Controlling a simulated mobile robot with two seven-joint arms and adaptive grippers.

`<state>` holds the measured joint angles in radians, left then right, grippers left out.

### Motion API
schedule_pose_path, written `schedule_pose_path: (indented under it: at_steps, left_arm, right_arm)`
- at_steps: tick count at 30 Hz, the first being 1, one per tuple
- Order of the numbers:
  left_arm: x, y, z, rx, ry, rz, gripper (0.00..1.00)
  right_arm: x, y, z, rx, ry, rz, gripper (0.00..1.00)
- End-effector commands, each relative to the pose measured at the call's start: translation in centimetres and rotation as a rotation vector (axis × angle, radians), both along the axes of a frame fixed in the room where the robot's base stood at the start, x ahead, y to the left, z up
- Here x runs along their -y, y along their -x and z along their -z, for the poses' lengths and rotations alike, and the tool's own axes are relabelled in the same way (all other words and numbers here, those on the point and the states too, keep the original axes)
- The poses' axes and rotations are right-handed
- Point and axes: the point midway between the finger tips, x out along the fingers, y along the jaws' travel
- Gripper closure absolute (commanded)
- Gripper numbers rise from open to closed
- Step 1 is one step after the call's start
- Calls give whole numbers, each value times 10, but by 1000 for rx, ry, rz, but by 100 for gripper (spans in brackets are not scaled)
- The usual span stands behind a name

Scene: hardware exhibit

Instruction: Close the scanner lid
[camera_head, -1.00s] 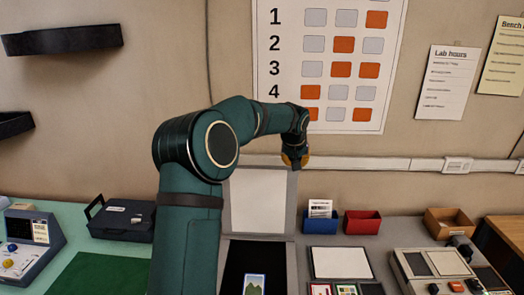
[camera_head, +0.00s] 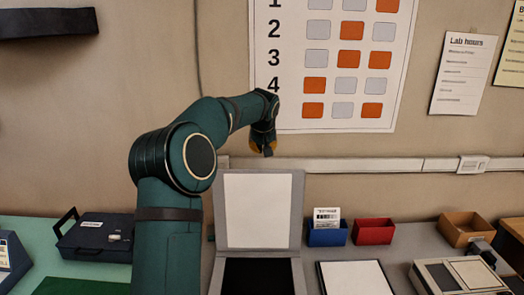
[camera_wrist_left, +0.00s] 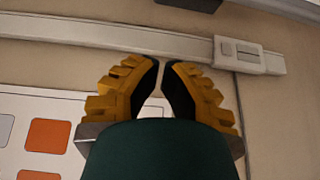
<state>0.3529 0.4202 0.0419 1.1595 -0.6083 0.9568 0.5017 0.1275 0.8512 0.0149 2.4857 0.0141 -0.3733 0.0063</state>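The scanner's lid stands open and upright, with a grey frame and a white inner panel (camera_head: 257,212). Below it is the scanner's dark bed (camera_head: 258,278), cut off by the lower picture edge. My left arm comes in from the left and reaches up beside the lid. My left gripper (camera_head: 263,149) hangs just above the lid's top edge in the head view, close to the wall; its exact depth against the lid is unclear. In the left wrist view its yellow fingers (camera_wrist_left: 160,64) nearly meet at the tips, with nothing between them. My right gripper is not in view.
A blue bin (camera_head: 326,235) and a red bin (camera_head: 373,232) stand right of the lid. A tan box (camera_head: 466,228) and a beige device (camera_head: 458,275) are farther right. A dark case (camera_head: 98,237) lies left of my arm. A poster (camera_head: 335,65) hangs behind.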

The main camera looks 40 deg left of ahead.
Motion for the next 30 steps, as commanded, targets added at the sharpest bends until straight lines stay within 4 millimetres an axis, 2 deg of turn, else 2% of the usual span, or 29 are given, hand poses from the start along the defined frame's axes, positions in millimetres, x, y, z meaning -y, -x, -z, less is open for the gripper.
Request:
schedule_pose_path:
  at_steps: [3, 13, 21, 30]
  left_arm:
    - [-8, -9, 22, -3, 1, -1, 100]
    - [-26, -31, 67, -1, 2, 1, 100]
    - [-7, -8, 60, -1, -1, 2, 100]
    - [1, 1, 58, 0, 0, 1, 100]
  right_arm:
    - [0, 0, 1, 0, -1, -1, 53]
    - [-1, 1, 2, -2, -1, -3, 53]
    - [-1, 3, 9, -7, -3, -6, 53]
    - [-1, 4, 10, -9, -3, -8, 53]
